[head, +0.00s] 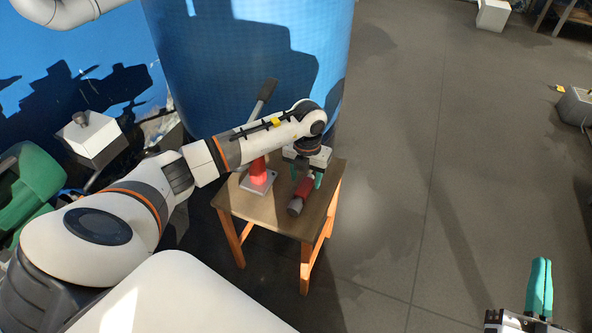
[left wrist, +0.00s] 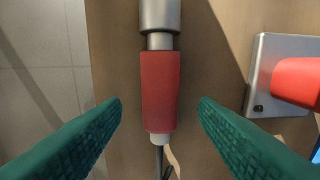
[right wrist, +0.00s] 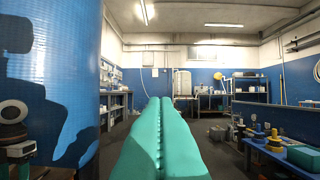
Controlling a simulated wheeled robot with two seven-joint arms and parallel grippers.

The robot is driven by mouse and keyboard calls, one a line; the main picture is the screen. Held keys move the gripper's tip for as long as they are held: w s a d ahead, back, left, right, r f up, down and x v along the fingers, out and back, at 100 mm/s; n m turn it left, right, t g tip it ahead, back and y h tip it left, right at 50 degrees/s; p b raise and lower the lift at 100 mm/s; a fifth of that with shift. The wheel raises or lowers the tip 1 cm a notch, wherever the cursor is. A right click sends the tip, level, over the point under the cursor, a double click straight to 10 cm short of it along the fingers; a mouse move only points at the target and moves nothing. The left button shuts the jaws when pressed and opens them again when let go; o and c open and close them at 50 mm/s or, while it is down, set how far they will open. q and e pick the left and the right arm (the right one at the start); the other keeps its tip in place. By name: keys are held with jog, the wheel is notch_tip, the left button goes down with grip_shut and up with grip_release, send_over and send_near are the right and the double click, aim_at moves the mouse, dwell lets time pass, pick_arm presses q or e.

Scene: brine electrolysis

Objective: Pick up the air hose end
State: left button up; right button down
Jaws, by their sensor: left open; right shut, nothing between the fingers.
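The air hose end shows in the left wrist view as a red grip (left wrist: 160,90) with a grey metal end above it and a pale collar with a thin dark line below it. It lies on a small wooden table (head: 245,205). In the head view its red grip (head: 304,188) and grey end lie near the table's right front edge. My left gripper (left wrist: 160,108) is open, its teal fingers on either side of the grip and apart from it. My right gripper (right wrist: 158,102) is shut and empty; a teal finger (head: 539,288) shows at the lower right of the head view.
A red device on a metal base plate (head: 258,182) with a dark lever (head: 263,97) stands on the table left of the hose end. A large blue tank (head: 255,60) stands behind. Grey floor (head: 400,220) to the right is clear.

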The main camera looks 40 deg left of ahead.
pick_arm(q)
jog(key=shift+f, duration=1)
pick_arm(e)
jog(key=shift+s+a+r+t+y, duration=0.1)
jog(key=shift+s+r+t+y, duration=0.15)
jog(key=shift+r+t, duration=0.3)
jog(key=shift+s+r+t+y, duration=0.2)
jog(key=shift+r+t, duration=0.15)
jog(key=shift+r, duration=0.4)
pick_arm(q)
jog(key=c, duration=1.1)
